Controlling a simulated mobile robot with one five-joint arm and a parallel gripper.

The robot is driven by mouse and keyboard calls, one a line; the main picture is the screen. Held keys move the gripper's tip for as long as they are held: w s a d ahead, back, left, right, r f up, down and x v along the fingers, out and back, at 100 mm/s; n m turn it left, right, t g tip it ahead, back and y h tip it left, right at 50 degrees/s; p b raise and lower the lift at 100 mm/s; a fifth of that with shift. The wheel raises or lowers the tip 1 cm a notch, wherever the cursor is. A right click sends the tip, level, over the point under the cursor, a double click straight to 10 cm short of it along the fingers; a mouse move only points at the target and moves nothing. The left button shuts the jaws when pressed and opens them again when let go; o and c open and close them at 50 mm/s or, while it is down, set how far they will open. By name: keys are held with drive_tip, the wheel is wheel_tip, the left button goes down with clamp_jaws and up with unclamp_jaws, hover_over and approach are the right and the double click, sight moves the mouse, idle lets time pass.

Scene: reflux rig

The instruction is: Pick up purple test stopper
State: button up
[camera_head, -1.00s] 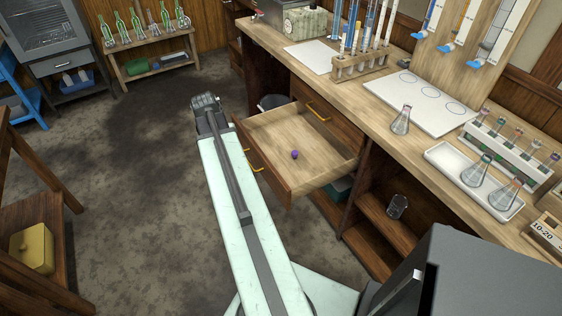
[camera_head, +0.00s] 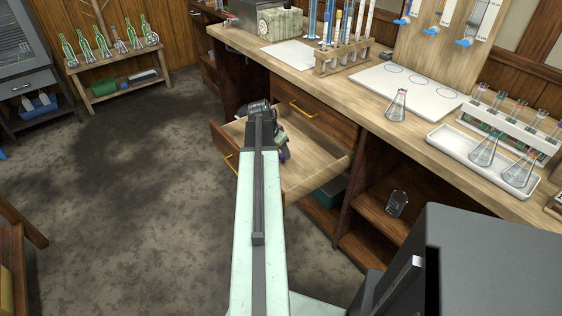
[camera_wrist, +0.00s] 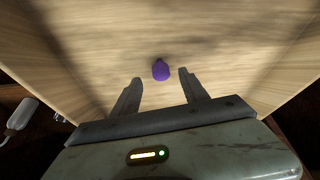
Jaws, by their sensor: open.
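The purple stopper (camera_wrist: 160,69) lies alone on the bare wooden floor of the open drawer (camera_head: 318,163). In the wrist view it shows just beyond the fingertips, roughly midway between them and a little toward the left one. My gripper (camera_wrist: 160,74) is open and empty, with its fingers pointing at the stopper. In the head view, my arm reaches over the drawer's front left part, and my gripper (camera_head: 281,150) hangs inside the drawer area. It hides most of the stopper there; a small purple patch (camera_head: 284,155) shows beside it.
Drawer walls stand around the gripper. The bench top (camera_head: 345,95) above holds a test tube rack (camera_head: 340,60), a flask (camera_head: 397,106) and a white tray (camera_head: 470,152) with flasks. The floor at left is clear.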

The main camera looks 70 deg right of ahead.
sight(282, 156)
drive_tip(key=b+x, duration=0.4)
drive_tip(key=x, duration=0.1)
drive_tip(key=shift+w+f, duration=0.1)
drive_tip(key=shift+w, duration=0.05)
drive_tip(key=shift+a, duration=0.1)
clamp_jaws()
drive_tip(key=shift+r, duration=0.25)
